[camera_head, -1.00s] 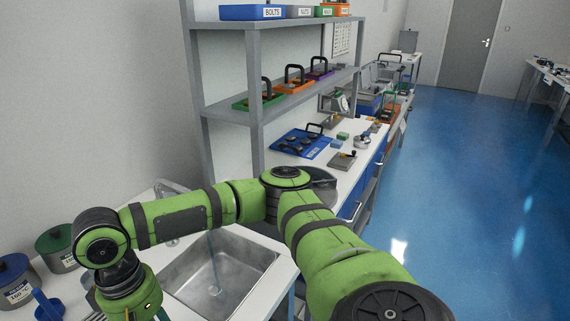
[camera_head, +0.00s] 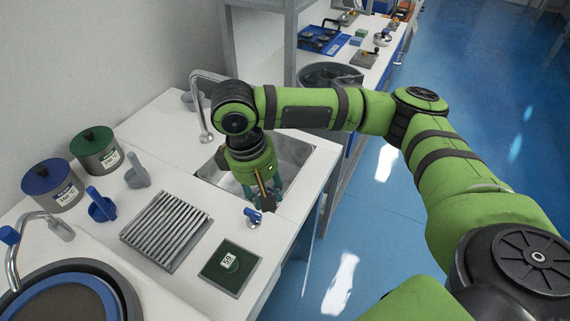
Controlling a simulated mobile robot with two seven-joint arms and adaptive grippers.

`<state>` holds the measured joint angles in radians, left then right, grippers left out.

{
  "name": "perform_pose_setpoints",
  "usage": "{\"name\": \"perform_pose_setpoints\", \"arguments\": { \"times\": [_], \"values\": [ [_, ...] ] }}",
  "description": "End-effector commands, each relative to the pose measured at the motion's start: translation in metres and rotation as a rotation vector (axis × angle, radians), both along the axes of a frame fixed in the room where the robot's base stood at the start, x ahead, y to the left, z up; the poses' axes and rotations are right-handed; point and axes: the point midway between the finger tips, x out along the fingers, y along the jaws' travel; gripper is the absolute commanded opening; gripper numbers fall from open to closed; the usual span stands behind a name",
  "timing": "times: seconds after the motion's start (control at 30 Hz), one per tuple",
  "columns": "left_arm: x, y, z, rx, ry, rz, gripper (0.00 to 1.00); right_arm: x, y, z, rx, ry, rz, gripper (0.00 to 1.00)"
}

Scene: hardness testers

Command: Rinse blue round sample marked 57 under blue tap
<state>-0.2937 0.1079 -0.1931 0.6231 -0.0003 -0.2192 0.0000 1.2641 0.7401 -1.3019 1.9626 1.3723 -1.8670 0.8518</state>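My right gripper (camera_head: 263,197) hangs at the end of the green arm that comes in from the right. It points down over the front part of the metal sink (camera_head: 298,150). I cannot make out a blue round sample marked 57. A grey curved spout (camera_head: 204,112) stands behind the sink. Another tap with a blue knob (camera_head: 10,236) stands at the far left. My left gripper is not in view.
A dark green square plate with a number label (camera_head: 219,277) lies at the counter's front, beside a ribbed grey rack (camera_head: 165,231). Blue-lidded (camera_head: 52,187) and green-lidded (camera_head: 97,151) pots stand behind. A round blue-rimmed basin (camera_head: 118,290) is at lower left.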

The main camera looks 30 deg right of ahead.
Motion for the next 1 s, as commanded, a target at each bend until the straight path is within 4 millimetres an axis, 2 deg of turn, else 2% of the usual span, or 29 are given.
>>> {"name": "perform_pose_setpoints", "arguments": {
  "times": [0.03,0.1,0.3,0.4,0.73,1.0],
  "values": [
    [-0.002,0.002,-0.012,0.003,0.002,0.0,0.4,0.007,-0.004,-0.017,-0.032,-0.017,0.098,0.0],
    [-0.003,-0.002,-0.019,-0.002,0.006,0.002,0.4,0.017,-0.012,-0.028,-0.076,-0.053,0.246,0.0],
    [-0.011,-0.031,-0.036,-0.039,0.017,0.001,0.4,0.042,-0.041,-0.052,-0.157,-0.17,0.641,0.0],
    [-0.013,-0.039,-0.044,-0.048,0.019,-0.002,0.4,0.052,-0.059,-0.06,-0.179,-0.238,0.823,0.0],
    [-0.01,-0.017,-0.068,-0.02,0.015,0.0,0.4,0.081,-0.119,-0.077,-0.187,-0.476,1.335,0.0],
    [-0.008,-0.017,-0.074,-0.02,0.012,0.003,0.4,0.091,-0.138,-0.074,-0.16,-0.585,1.51,0.0]
  ]
}}
